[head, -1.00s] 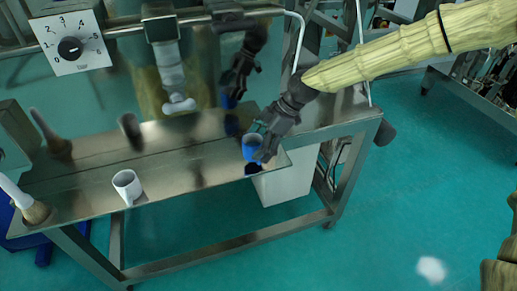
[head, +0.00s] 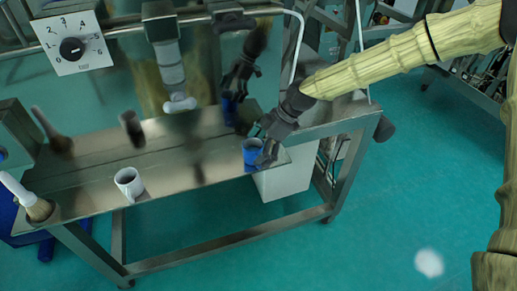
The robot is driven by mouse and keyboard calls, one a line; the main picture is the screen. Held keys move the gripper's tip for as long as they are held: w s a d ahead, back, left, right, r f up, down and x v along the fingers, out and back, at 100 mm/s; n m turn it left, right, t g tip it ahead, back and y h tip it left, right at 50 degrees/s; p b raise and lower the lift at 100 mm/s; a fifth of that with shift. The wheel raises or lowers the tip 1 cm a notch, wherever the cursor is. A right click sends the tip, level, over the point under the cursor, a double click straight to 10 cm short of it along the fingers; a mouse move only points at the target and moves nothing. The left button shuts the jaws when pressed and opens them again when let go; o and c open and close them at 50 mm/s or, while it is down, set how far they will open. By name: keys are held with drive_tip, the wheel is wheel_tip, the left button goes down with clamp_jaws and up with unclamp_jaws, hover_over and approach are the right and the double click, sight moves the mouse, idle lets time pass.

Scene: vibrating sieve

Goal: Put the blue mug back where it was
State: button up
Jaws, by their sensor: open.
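The blue mug (head: 251,154) stands upright on the shiny metal shelf (head: 200,172), close to its right front corner. My gripper (head: 266,151) reaches down from the upper right and is open at the mug's right side. The fingers overlap the mug's right edge in the picture, so I cannot tell whether they touch it. Part of the mug's right side is hidden behind them.
A white mug (head: 128,182) stands on the shelf to the left. A brush (head: 37,206) stands at the left end. A dial box (head: 71,47) is at the upper left. The polished back panel mirrors my arm and the mugs. The shelf between the mugs is clear.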

drive_tip(key=shift+r, duration=0.1)
drive_tip(key=s+b+v, duration=0.1)
drive_tip(key=b+v, duration=0.3)
drive_tip(key=v, duration=0.8)
drive_tip(key=shift+w+b, duration=0.35)
drive_tip(key=shift+w, duration=0.1)
